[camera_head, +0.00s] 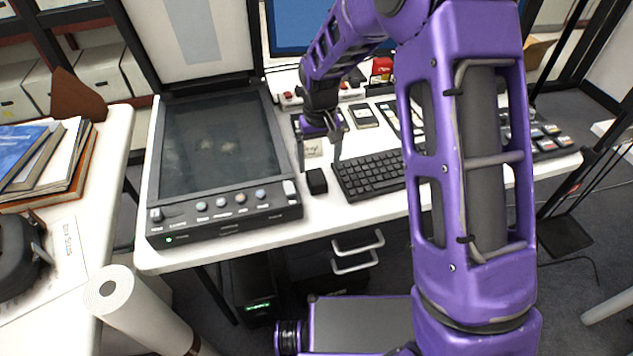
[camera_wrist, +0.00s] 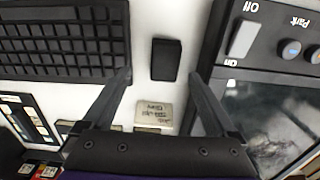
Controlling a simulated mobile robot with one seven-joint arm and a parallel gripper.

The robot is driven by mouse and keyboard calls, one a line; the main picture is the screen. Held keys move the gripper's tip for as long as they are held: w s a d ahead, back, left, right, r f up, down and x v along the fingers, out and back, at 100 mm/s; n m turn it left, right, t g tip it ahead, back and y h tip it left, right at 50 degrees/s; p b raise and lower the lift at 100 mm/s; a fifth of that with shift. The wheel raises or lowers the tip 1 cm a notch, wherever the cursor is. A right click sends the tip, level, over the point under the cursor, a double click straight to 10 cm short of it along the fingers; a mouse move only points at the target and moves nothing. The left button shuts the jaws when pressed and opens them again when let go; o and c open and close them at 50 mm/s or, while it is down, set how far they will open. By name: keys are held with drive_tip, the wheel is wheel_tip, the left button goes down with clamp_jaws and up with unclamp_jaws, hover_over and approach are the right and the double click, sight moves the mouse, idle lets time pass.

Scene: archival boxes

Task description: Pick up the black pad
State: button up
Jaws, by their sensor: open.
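The black pad (camera_head: 317,182) is a small dark block on the white desk, between the scanner and the keyboard. In the wrist view the black pad (camera_wrist: 166,59) lies just beyond my fingertips, centred between them. My gripper (camera_head: 320,165) is open and empty above the desk, with its fingers spread to either side of the pad. I cannot tell the exact height of the fingertips above the pad.
A flatbed scanner (camera_head: 225,150) with its lid up stands left of the pad, and a black keyboard (camera_head: 372,175) lies close on the right. A small labelled card (camera_wrist: 154,116) lies behind the pad. The desk's front edge (camera_head: 215,258) is nearby.

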sight(316, 176)
drive_tip(key=f, duration=0.3)
drive_tip(key=f+b, duration=0.1)
drive_tip(key=f, duration=0.1)
drive_tip(key=shift+s+a+f, duration=0.2)
drive_tip(key=shift+a+f, duration=0.15)
drive_tip(key=c, duration=1.4)
drive_tip(key=shift+r, duration=0.15)
drive_tip(key=shift+c, duration=0.2)
wheel_tip(316, 176, up, 10)
drive_tip(key=shift+f+p, duration=0.1)
drive_tip(key=shift+p, duration=0.75)
